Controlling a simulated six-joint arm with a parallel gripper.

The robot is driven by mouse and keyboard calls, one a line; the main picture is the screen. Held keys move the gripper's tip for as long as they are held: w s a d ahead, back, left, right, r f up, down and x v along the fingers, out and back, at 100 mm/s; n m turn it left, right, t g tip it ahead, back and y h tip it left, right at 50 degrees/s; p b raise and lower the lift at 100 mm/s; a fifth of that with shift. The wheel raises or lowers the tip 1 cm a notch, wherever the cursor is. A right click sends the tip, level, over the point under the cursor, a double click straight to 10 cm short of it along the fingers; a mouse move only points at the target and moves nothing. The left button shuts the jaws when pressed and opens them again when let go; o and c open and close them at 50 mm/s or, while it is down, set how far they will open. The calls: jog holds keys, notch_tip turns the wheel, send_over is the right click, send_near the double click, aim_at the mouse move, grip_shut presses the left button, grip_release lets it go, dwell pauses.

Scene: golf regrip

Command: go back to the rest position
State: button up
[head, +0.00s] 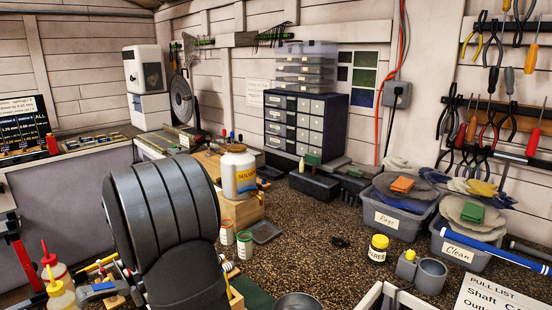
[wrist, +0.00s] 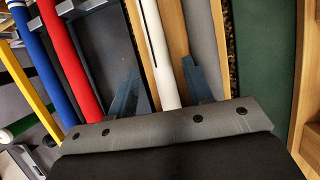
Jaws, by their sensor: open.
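My gripper (wrist: 160,72) shows in the wrist view with its two dark blue-grey fingers spread apart. A white shaft (wrist: 154,42) runs between the fingers in the picture. No finger visibly touches it, but I cannot tell how far below the fingers it lies. Blue (wrist: 42,62), red (wrist: 70,58) and yellow (wrist: 30,92) shafts lie to the left. In the head view my dark ribbed arm fills the left foreground and the gripper does not show.
A white solvent jar (head: 239,174), a Rags bin (head: 397,212), a Clean bin (head: 462,247) and a yellow-lidded jar (head: 378,248) stand on the speckled bench (head: 306,238). A green strip (wrist: 265,45) lies right of the fingers.

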jog(key=v, duration=1.6)
jog(key=x, duration=1.6)
jog(key=shift+w+d+f, duration=0.15)
jog(key=shift+w+f, duration=0.05)
notch_tip(320, 180, up, 9)
jog(key=shift+f, duration=0.2)
jog(key=w+d+r+t+y, duration=0.1)
jog(key=w+d, duration=0.1)
jog(key=d, duration=0.3)
jog(key=shift+w+d+r, duration=0.3)
jog(key=shift+w+d, duration=0.1)
